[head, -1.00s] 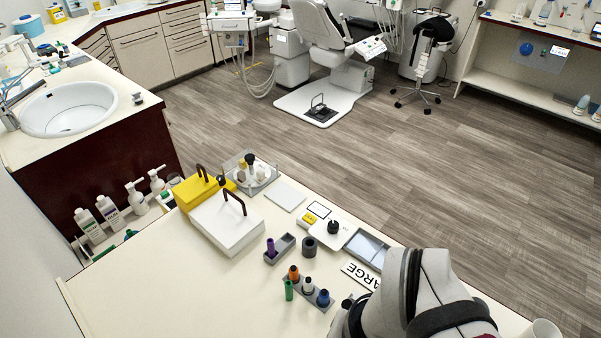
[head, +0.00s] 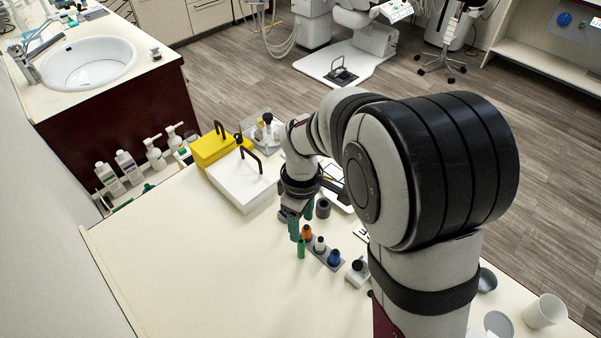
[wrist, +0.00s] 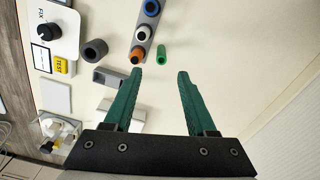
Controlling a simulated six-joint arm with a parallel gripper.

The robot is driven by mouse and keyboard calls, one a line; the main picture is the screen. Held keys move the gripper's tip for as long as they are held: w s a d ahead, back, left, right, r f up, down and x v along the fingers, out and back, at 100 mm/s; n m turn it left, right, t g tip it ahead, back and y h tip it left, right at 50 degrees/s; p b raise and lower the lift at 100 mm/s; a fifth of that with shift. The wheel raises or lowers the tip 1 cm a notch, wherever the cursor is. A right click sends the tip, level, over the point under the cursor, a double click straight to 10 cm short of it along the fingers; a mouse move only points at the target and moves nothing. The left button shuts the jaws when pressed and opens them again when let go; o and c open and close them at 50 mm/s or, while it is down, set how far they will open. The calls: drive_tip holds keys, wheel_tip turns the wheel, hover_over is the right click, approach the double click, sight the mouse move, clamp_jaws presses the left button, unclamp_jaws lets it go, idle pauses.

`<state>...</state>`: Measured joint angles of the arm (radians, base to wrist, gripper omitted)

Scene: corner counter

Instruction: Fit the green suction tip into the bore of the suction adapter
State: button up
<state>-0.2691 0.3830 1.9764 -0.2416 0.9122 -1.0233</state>
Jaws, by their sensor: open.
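The green suction tip (head: 301,247) stands on the counter beside the orange end of a grey rack (head: 326,256); it also shows in the wrist view (wrist: 161,55). My gripper (head: 301,232) is open and empty, with green fingers. In the wrist view, the tip lies just beyond my fingertips (wrist: 160,74), in line with the gap between them and apart from both. A dark grey hollow cylinder (head: 323,208), which looks like the suction adapter, stands behind the rack. Its open bore shows in the wrist view (wrist: 95,50).
The rack holds orange (head: 307,231), white (head: 320,243) and blue (head: 334,257) pieces, close to the left finger in the wrist view. A grey holder (wrist: 110,77) lies near that finger. White (head: 240,182) and yellow (head: 212,148) handled boxes stand behind. The counter's left front is clear.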

sight(301, 241)
wheel_tip(301, 241, down, 9)
drive_tip(key=shift+s+r, duration=0.15)
clamp_jaws()
